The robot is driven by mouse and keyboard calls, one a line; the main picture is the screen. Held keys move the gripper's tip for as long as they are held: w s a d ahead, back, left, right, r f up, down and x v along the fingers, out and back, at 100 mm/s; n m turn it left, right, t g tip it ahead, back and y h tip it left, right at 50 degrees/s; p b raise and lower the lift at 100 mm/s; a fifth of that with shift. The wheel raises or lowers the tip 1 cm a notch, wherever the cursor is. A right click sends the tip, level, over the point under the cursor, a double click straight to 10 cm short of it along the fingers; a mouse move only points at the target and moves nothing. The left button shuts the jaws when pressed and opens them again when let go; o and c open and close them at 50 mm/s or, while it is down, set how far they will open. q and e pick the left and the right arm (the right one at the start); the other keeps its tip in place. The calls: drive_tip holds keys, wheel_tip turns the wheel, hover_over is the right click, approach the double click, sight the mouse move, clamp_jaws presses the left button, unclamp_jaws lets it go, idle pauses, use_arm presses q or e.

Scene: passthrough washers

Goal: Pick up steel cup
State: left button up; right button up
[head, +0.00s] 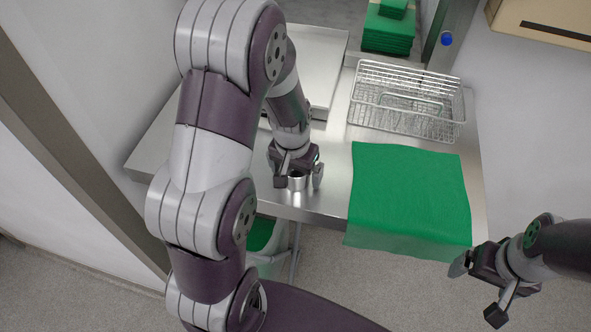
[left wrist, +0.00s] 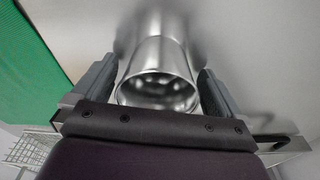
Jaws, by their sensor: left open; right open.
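The steel cup (head: 297,181) stands on the steel table near its front edge, partly hidden by my left gripper in the head view. In the left wrist view the cup (left wrist: 158,82) is a shiny cylinder with its open rim facing the camera. My left gripper (head: 297,178) is open, with one finger on each side of the cup. In the left wrist view the left gripper (left wrist: 157,88) shows small gaps between its fingers and the cup. My right gripper (head: 480,287) is open and empty, off the table at the lower right.
A green cloth (head: 410,195) lies right of the cup and hangs over the table's front edge. A wire basket (head: 407,102) stands behind it. A stack of green cloths (head: 388,35) is at the back. A bin with green content (head: 262,238) stands below the table edge.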

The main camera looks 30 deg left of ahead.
use_arm(q)
drive_tip(key=shift+s, duration=0.1)
drive_tip(key=shift+c, duration=1.2)
drive_tip(key=shift+d, duration=0.1)
drive_tip(key=c, duration=0.5)
drive_tip(key=shift+w, duration=0.2)
drive_tip(key=shift+c, duration=1.4)
